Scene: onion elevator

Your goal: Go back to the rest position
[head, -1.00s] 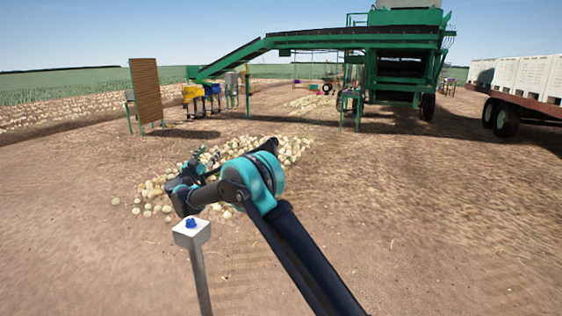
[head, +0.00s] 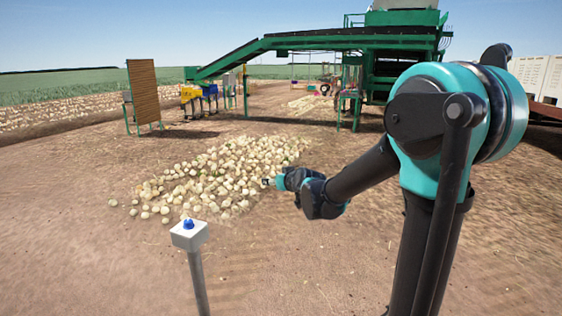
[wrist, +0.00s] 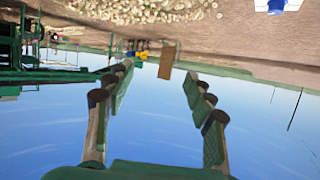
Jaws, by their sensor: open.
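My gripper (head: 268,182) is at the end of my raised, folded arm in the head view, in front of the right edge of the onion pile. In the wrist view my gripper (wrist: 158,82) has its two fingers spread wide, with nothing between them but sky and distant scenery. That view is upside down. A white box with a blue button (head: 188,224) on a grey post stands in front of the pile, left of and apart from my gripper. The box's blue top also shows at the upper right of the wrist view (wrist: 277,6).
An onion pile (head: 215,176) lies on the bare ground. Behind it stand a green elevator conveyor (head: 300,42), a brown panel (head: 143,92) and yellow and blue bins (head: 190,93). White crates (head: 534,74) are at the far right. The ground right of the pile is open.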

